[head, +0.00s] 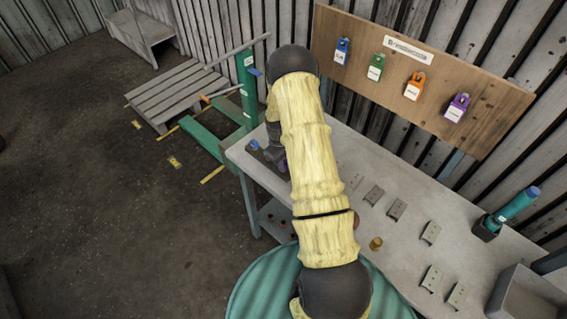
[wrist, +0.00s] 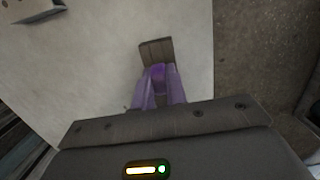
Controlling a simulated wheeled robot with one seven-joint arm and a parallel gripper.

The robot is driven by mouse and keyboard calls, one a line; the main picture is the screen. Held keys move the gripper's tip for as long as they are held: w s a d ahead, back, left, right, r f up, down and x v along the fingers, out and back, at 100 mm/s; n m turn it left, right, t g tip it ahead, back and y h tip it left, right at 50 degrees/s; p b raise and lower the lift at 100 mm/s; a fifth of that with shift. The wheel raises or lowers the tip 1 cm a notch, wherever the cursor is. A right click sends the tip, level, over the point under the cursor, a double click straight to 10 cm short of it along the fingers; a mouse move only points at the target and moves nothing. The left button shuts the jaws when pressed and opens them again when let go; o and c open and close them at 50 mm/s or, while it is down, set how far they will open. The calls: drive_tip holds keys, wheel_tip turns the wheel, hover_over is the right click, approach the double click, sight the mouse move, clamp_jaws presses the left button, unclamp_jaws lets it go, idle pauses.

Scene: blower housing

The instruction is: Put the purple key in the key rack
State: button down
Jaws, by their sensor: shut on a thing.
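In the wrist view, my gripper (wrist: 158,88) is shut on a small purple piece, which I take to be the purple key (wrist: 158,72). In the head view my arm hides most of the gripper, which is low over the left end of the grey table (head: 335,150). I cannot tell for certain which thing is the key rack.
A wooden board (head: 380,70) on the wall carries blue, green, orange and purple (head: 457,107) padlock-like tags. Several small plates (head: 397,209) and a brass piece (head: 376,243) lie on the table. A teal cylinder (head: 518,204) and grey bin (head: 525,296) stand at right.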

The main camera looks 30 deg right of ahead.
drive_tip(key=c, duration=1.3)
unclamp_jaws()
drive_tip(key=shift+c, duration=0.2)
drive_tip(key=shift+r, duration=0.1)
wheel_tip(320, 180, up, 17)
drive_tip(key=w+a+b, duration=0.1)
drive_tip(key=b, duration=0.4)
drive_tip(key=shift+w, duration=0.4)
drive_tip(key=shift+d, duration=0.1)
